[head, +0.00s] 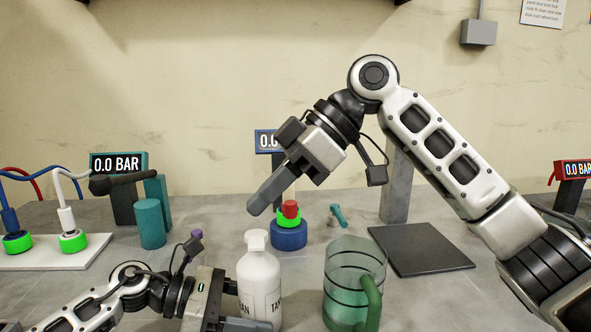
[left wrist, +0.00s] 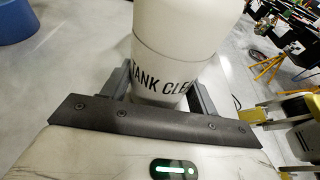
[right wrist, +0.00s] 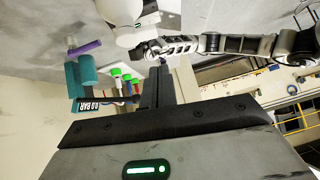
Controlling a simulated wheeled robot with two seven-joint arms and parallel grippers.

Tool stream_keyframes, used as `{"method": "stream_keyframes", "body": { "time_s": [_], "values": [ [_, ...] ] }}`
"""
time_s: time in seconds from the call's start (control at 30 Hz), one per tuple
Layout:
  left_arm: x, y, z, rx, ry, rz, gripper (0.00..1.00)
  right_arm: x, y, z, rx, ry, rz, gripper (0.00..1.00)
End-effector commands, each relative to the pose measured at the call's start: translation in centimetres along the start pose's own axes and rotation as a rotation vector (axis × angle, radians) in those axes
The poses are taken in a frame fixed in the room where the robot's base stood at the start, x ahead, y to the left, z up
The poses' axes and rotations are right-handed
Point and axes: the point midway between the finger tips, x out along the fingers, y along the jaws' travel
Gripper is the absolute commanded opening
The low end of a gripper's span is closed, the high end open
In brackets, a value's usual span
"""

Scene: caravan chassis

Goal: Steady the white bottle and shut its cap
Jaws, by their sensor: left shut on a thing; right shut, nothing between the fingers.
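The white bottle (head: 259,287) stands upright on the grey table, with black lettering on its body. Its white cap (head: 256,239) is on top; I cannot tell whether it is fully shut. My left gripper (head: 246,308) is shut around the bottle's lower body. In the left wrist view the bottle (left wrist: 172,45) stands between the two fingers (left wrist: 160,92). My right gripper (head: 258,204) is shut and empty, pointing down-left above the cap in the head view, apart from it. In the right wrist view its fingers (right wrist: 157,84) are together, and the white bottle (right wrist: 120,12) shows beyond them at the top.
A green transparent jug (head: 354,282) stands close right of the bottle. A blue base with a green ring and red top (head: 289,236) is behind it. A dark flat plate (head: 425,249) lies at right. A teal cylinder (head: 150,224) and a purple-topped item (head: 196,235) stand left.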

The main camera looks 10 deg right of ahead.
Motion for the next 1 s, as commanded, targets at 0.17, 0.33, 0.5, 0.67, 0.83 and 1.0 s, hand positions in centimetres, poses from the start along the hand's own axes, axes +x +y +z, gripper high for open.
{"method": "stream_keyframes", "body": {
  "time_s": [0.17,0.33,0.5,0.67,0.83,1.0],
  "values": [
    [0.0,0.0,0.0,0.0,0.0,0.0,0.47,1.7,0.1,2.1,0.004,-0.001,0.0,0.0],
    [0.0,0.0,0.0,0.0,0.0,0.0,0.47,2.5,0.0,2.8,0.003,-0.002,0.001,0.0],
    [0.0,0.0,0.0,0.0,0.0,0.0,0.47,2.5,0.1,2.9,0.002,-0.001,0.001,0.0],
    [0.0,0.0,0.0,0.0,0.0,0.0,0.47,2.5,0.1,2.9,0.002,-0.001,0.002,0.0],
    [0.0,0.0,0.0,0.0,0.0,0.0,0.47,3.2,-0.2,3.5,-0.049,-0.002,0.05,0.0],
    [0.0,0.0,0.0,0.0,0.0,0.0,0.47,3.1,-0.1,3.5,-0.046,-0.003,0.05,0.0]
  ]
}}
